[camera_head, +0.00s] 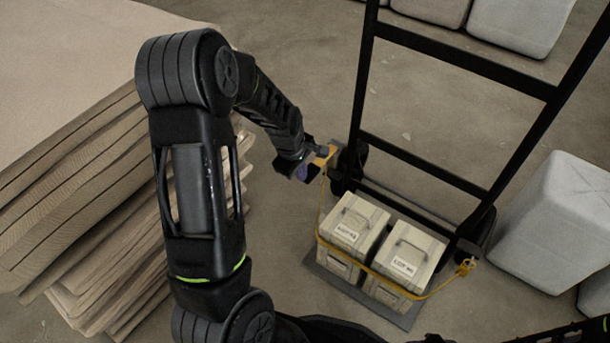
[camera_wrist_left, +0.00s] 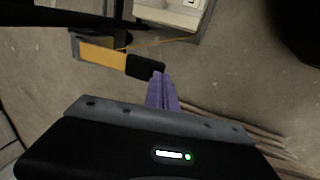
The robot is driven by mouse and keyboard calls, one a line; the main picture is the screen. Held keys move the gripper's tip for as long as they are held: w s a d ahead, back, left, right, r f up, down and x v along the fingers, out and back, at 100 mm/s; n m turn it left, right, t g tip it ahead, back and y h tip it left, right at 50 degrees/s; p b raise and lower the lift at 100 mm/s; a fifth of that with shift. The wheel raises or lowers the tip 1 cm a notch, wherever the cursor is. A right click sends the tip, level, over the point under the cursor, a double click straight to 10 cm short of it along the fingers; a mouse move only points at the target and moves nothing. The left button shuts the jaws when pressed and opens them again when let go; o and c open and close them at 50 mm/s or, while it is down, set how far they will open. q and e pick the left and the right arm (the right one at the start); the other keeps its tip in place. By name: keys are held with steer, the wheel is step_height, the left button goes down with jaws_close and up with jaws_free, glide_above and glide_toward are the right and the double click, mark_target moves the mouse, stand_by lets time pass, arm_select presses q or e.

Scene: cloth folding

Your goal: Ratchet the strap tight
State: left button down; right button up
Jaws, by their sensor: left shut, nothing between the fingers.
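A yellow strap (camera_head: 371,271) runs across the fronts of two beige cases, one left (camera_head: 352,222) and one right (camera_head: 406,258). Its right end meets a yellow fitting (camera_head: 465,267) by the hand truck's right wheel. On the left, it rises to an orange ratchet handle (camera_head: 326,156) beside the frame. The handle (camera_wrist_left: 103,55) with its black grip (camera_wrist_left: 145,66) also shows in the left wrist view. My left gripper (camera_head: 303,173) is shut and empty beside the handle. Its purple fingers (camera_wrist_left: 161,92) are close to the grip; contact is unclear. My right gripper is out of view.
The black hand truck frame (camera_head: 450,70) rises behind the cases, which stand on its grey toe plate (camera_head: 330,280). A stack of cardboard sheets (camera_head: 60,140) fills the left. Pale grey containers (camera_head: 555,220) stand at right and at the back.

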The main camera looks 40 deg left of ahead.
arm_select(q)
steer(key=s+p+v, duration=0.1)
steer(key=p+v, duration=0.1)
steer(key=v, duration=0.5)
steer(key=shift+s+a+f, duration=0.1)
steer(key=shift+s, duration=0.05)
stand_by(0.5)
